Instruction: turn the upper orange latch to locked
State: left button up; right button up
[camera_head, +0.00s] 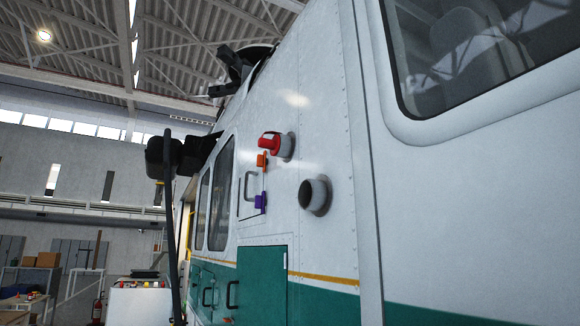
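The orange latch (262,160) sits on the white helicopter side, at the upper edge of a small panel with a grey handle (249,186). It is small and seen at a steep angle, so I cannot tell which way it is turned. A purple latch (261,202) sits below it, at the lower edge of the same panel. Neither of my grippers shows in the head view, and nothing of mine is seen touching the latches.
A red-capped round port (283,147) sticks out just above right of the orange latch. A dark open port (314,195) protrudes lower right. A green door (262,285) is below.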

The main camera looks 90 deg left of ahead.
aim_at(262, 161)
jog(key=u, duration=4.55)
jog(key=i, duration=2.15)
jog(key=z, duration=2.65)
